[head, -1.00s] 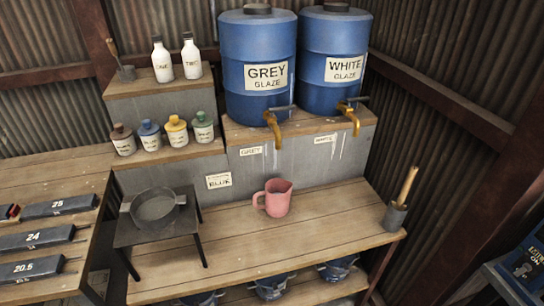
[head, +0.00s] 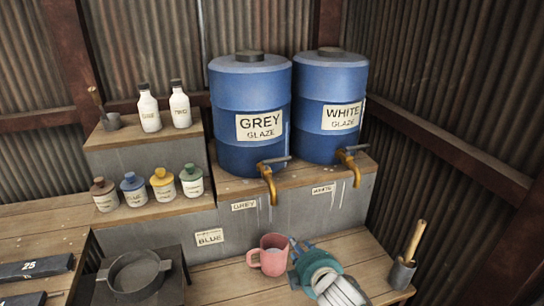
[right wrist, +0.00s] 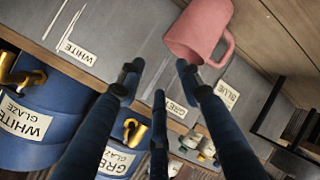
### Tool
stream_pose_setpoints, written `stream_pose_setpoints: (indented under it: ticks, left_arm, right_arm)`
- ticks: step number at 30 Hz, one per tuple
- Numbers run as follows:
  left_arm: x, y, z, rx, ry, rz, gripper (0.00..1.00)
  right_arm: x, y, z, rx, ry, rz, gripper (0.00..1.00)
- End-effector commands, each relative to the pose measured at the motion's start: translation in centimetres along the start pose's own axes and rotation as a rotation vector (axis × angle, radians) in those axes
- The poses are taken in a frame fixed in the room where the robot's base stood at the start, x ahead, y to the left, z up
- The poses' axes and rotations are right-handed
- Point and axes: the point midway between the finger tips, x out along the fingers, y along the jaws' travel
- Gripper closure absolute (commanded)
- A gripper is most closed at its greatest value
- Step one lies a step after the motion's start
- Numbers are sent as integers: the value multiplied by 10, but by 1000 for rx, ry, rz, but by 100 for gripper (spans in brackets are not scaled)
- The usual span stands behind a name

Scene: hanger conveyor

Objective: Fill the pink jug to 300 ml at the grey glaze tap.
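The pink jug (head: 272,256) stands upright on the wooden bench, its handle on the left, in front of the grey block below the taps. It also shows at the top of the right wrist view (right wrist: 198,30). The grey glaze tap (head: 267,183) is a brass spout on the left blue barrel, above and behind the jug. My right gripper (head: 298,262) is just right of the jug. Its fingers are spread and empty in the right wrist view (right wrist: 160,84). I cannot tell whether a fingertip touches the jug. My left gripper is out of view. The jug's fill level is not readable.
The white glaze tap (head: 350,165) is right of the grey one. A dark pan (head: 137,274) on a stand is left of the jug. A pot with a wooden-handled tool (head: 402,272) stands at the bench's right end. Several small bottles (head: 148,187) line the left steps.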

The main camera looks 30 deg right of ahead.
Motion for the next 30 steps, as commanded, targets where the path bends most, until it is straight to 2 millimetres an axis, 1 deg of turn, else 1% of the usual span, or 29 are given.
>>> stream_pose_setpoints:
  ticks: [1,2,3,6,9,12,14,17,24,30]
  left_arm:
    - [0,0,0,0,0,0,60]
    - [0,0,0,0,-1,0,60]
    - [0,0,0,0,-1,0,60]
    - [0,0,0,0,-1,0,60]
    - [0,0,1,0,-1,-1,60]
    - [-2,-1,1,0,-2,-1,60]
    - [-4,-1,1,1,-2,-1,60]
    - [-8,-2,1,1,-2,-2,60]
    - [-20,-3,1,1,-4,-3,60]
    - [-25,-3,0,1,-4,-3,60]
  right_arm:
    - [3,46,-14,-90,46,98,65]
    - [3,68,-22,-143,68,150,65]
    - [2,96,-32,-211,93,217,65]
    - [-6,150,-53,-350,135,353,65]
    - [-14,180,-65,-433,153,433,65]
    - [-14,192,-71,-464,159,463,65]
    - [-10,196,-72,-466,159,466,65]
    - [3,202,-77,-464,158,465,65]
    - [45,220,-88,-459,158,461,65]
    - [70,229,-94,-461,158,461,65]
